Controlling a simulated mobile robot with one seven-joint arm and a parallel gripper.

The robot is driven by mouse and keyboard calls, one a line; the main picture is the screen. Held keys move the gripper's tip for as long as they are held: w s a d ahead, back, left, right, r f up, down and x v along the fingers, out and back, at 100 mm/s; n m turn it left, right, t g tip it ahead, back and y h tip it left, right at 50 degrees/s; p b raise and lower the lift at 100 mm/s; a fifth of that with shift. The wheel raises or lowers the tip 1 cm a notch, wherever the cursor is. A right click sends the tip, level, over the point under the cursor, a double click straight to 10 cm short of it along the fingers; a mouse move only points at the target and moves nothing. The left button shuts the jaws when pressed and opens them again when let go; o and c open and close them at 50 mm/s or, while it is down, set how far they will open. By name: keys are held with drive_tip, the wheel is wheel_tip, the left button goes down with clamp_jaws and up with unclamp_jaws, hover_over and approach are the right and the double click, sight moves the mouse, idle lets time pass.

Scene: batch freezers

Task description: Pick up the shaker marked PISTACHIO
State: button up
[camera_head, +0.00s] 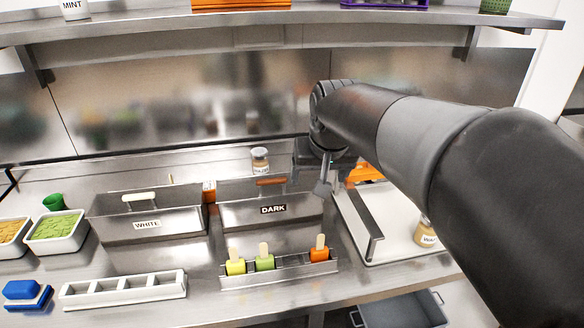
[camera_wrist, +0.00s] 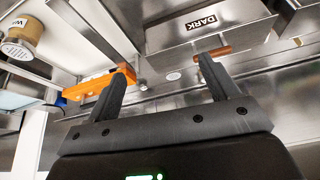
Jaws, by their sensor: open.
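A small shaker (camera_head: 260,161) with a pale label stands at the back of the counter, behind the bins, in the head view; its label is too small to read. Another shaker (camera_head: 426,232), its label starting with WA, stands on the white tray at the right; it also shows in the wrist view (camera_wrist: 24,34). No label reading PISTACHIO is legible. My gripper (camera_head: 326,183) is over the counter, right of the DARK bin and the back shaker. In the wrist view my gripper (camera_wrist: 160,78) is open, with nothing clearly between its fingers.
Steel bins marked WHITE (camera_head: 148,239) and DARK (camera_head: 273,222) stand mid-counter. In front is a steel holder (camera_head: 278,277) with several popsicles. An orange object (camera_wrist: 99,83) is near my left finger in the wrist view. A shelf (camera_head: 280,22) runs above the counter.

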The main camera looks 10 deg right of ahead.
drive_tip(key=shift+m+g+h, duration=0.3)
drive_tip(key=shift+m+g, duration=0.2)
drive_tip(key=shift+m, duration=0.2)
drive_tip(key=w+d+f, duration=0.1)
drive_tip(key=w+f, duration=0.3)
drive_tip(key=w, duration=0.4)
drive_tip(key=w+d+f, duration=0.1)
drive_tip(key=w+f, duration=0.3)
drive_tip(key=w, duration=0.5)
drive_tip(key=w+d+f, duration=0.1)
drive_tip(key=w+f, duration=0.3)
drive_tip(key=w, duration=0.5)
drive_tip(key=shift+w, duration=0.1)
drive_tip(key=x, duration=0.5)
drive_tip(key=shift+w+a+f, duration=0.2)
drive_tip(key=shift+a+f, duration=0.05)
drive_tip(key=shift+a, duration=0.1)
drive_tip(key=shift+c, duration=0.3)
drive_tip(key=c, duration=1.1)
